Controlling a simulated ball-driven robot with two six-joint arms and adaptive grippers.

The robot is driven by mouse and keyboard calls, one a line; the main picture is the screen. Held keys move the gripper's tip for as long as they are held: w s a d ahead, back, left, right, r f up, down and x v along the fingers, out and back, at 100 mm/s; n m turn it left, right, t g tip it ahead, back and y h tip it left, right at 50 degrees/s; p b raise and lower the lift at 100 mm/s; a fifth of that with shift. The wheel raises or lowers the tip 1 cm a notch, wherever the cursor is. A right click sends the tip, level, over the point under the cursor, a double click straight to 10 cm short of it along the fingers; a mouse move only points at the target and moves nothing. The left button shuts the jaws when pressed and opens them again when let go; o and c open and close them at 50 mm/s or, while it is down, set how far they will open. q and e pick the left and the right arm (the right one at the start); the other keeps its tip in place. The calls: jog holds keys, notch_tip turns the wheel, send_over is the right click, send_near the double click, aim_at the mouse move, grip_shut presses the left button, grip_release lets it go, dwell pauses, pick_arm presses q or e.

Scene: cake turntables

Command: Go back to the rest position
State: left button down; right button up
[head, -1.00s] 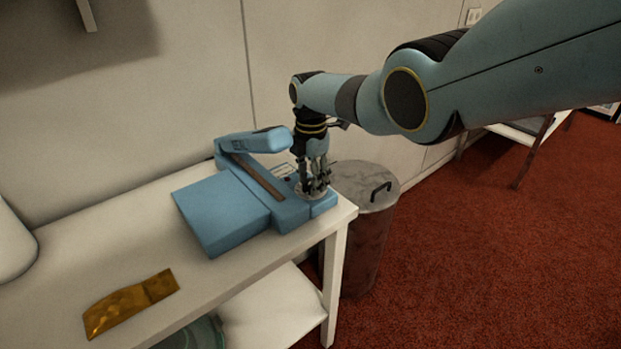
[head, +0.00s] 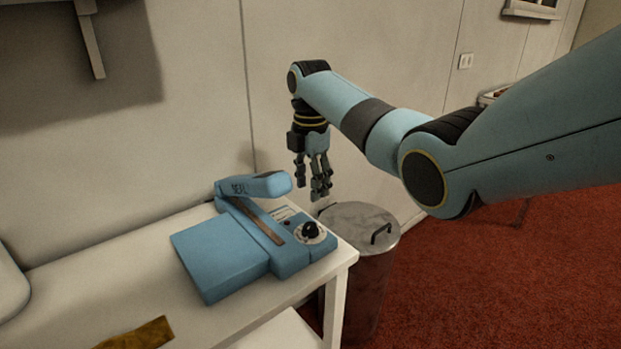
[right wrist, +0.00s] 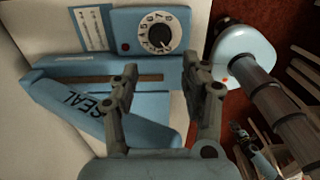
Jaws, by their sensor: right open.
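My right gripper (head: 314,182) is open and empty. It hangs fingers down in the air above the right end of the blue sealing machine (head: 222,258), apart from it. The machine stands on the white table and has a raised lever arm (head: 255,187) marked SEAL. Its black dial knob (head: 312,230) on a white numbered disc is in full view. In the right wrist view, my fingers (right wrist: 157,92) spread over the machine, and the numbered dial (right wrist: 159,32) shows beyond them. My left gripper is in neither view.
A lidded metal bin (head: 362,230) stands beside the right end of the white table (head: 345,262). A golden-brown packet (head: 140,335) lies at the table's front left, cut by the frame. The wall is close behind. Red carpet (head: 490,285) lies open at right.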

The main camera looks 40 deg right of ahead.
jog(key=shift+r, duration=0.55)
